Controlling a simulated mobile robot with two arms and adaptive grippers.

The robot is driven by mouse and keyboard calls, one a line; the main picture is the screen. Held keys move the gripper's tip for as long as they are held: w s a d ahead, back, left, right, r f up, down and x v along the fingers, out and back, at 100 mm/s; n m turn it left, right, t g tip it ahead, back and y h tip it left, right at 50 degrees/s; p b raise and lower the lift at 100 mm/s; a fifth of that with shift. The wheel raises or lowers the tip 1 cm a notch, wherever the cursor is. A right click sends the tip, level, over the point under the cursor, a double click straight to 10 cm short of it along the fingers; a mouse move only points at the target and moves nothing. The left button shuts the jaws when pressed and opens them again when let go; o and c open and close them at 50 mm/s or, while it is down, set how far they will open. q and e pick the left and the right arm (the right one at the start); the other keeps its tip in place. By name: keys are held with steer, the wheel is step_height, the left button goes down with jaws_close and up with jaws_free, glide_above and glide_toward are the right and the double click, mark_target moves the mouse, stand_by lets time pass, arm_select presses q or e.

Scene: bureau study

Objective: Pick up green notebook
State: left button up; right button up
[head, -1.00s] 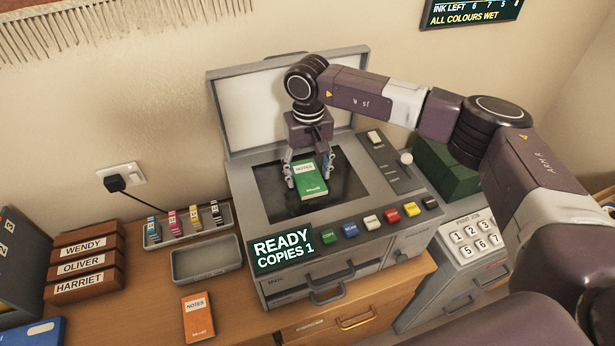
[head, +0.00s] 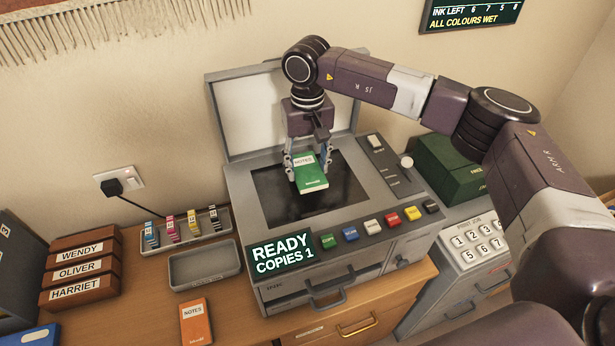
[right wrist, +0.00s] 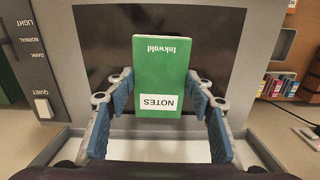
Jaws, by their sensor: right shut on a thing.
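The green notebook (head: 311,172), with a white NOTES label, is at the copier's dark glass (head: 272,192), beneath the raised lid. My right gripper (head: 307,164) comes down from above and is shut on the notebook, one finger at each side. In the right wrist view the green notebook (right wrist: 160,70) stands between the blue finger pads of the right gripper (right wrist: 160,100), its label toward the gripper. It seems to be a little above the glass, though the gap is hard to judge. My left gripper is not in view.
The copier's lid (head: 255,115) stands open behind the gripper. An orange notebook (head: 196,322) lies on the desk by an empty grey tray (head: 207,277). Ink cartridges stand in another tray (head: 187,243). A green box (head: 448,168) is right of the copier.

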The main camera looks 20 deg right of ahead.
mark_target(307, 170)
step_height(307, 170, up, 16)
steer(key=b, duration=0.3)
steer(key=shift+r, duration=0.15)
